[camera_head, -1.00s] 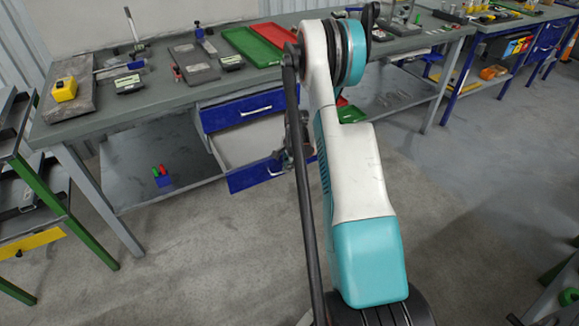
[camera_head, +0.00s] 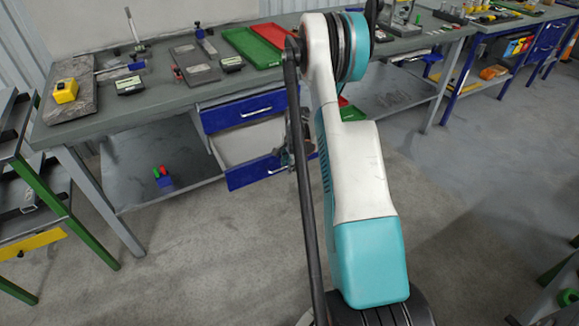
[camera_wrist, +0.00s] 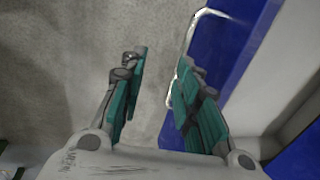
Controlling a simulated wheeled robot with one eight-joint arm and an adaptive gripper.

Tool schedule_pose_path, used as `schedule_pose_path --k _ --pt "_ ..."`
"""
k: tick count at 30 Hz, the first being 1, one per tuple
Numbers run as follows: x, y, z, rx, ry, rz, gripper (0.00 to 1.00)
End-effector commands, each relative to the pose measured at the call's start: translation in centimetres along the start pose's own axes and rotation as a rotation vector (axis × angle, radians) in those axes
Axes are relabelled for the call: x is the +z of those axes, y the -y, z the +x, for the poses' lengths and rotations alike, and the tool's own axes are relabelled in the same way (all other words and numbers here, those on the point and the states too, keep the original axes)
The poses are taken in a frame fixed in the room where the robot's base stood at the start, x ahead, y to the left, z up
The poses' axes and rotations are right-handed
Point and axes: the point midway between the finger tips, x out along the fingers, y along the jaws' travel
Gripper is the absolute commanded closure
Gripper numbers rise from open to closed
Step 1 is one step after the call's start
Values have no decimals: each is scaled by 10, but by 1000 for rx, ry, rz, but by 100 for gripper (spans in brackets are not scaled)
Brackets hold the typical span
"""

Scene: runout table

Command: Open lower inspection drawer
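In the head view my arm hides most of my gripper.
The upper blue drawer (camera_head: 243,111) is shut above. The grey bench top (camera_head: 150,110) carries a yellow block, green and red trays and tools. A lower shelf (camera_head: 130,170) holds a small blue bin. The floor in front is clear; a green-legged rack (camera_head: 62,215) stands at left.

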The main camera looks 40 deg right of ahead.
Motion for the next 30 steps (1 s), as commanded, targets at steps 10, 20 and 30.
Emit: schedule_pose_path --k 10,20,30 --pt "0 0 -24 -1 0 0 70" --pt "0 0 -45 -1 0 0 70" --pt "0 0 -66 -1 0 1 70"
